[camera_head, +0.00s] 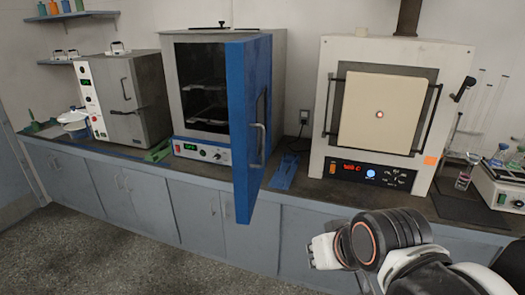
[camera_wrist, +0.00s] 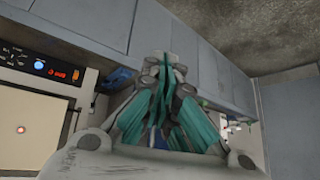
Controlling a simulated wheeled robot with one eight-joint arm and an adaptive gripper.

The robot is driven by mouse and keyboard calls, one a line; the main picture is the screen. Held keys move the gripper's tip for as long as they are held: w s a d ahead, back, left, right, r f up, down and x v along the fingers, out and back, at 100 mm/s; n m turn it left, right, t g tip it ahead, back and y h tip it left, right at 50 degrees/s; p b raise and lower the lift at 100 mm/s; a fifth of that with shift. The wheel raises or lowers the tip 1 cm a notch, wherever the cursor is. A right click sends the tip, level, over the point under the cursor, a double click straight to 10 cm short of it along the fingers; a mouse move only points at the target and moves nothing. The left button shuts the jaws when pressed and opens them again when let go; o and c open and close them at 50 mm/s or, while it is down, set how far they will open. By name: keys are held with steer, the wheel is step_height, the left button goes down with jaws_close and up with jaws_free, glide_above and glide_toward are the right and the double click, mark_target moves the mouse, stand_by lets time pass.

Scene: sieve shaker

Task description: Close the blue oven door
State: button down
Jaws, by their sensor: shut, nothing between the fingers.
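The blue oven door (camera_head: 243,130) stands wide open in the head view, swung out past the counter's front edge from the right side of the grey oven (camera_head: 280,65). Its metal handle (camera_head: 258,145) is on the face turned to the right. The oven's inside shows dark, with racks. My gripper (camera_head: 318,252) is low in front of the counter, to the right of the door and apart from it. In the wrist view its teal-padded fingers (camera_wrist: 166,62) are together with nothing between them. I cannot clearly make out the door in the wrist view.
A cream furnace (camera_head: 335,90) with a closed door stands right of the oven; a smaller grey oven (camera_head: 150,95) stands left. A blue object (camera_head: 285,170) lies on the counter between oven and furnace. Grey cabinets (camera_head: 140,195) run below. The floor (camera_head: 110,255) at left is clear.

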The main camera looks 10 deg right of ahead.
steer(key=w+a+m+t+y, duration=0.1)
steer(key=w+a+m+y, duration=0.25)
steer(key=w, duration=0.85)
steer(key=w+d+f+m+t+y, duration=0.1)
steer(key=w+f+m+t+y, duration=0.2)
steer(key=w, duration=0.7)
steer(key=m+t+b, duration=0.2)
steer(key=m+t, duration=0.3)
steer(key=m, duration=0.1)
glide_toward(252, 170)
steer(key=w, duration=0.3)
steer(key=shift+w+a+y, duration=0.15)
steer(key=shift+w+a, duration=0.05)
steer(key=shift+a, duration=0.25)
steer(key=shift+w+a+y, duration=0.1)
steer(key=shift+w+a, duration=0.1)
steer(key=shift+a, duration=0.2)
steer(key=shift+a, duration=0.1)
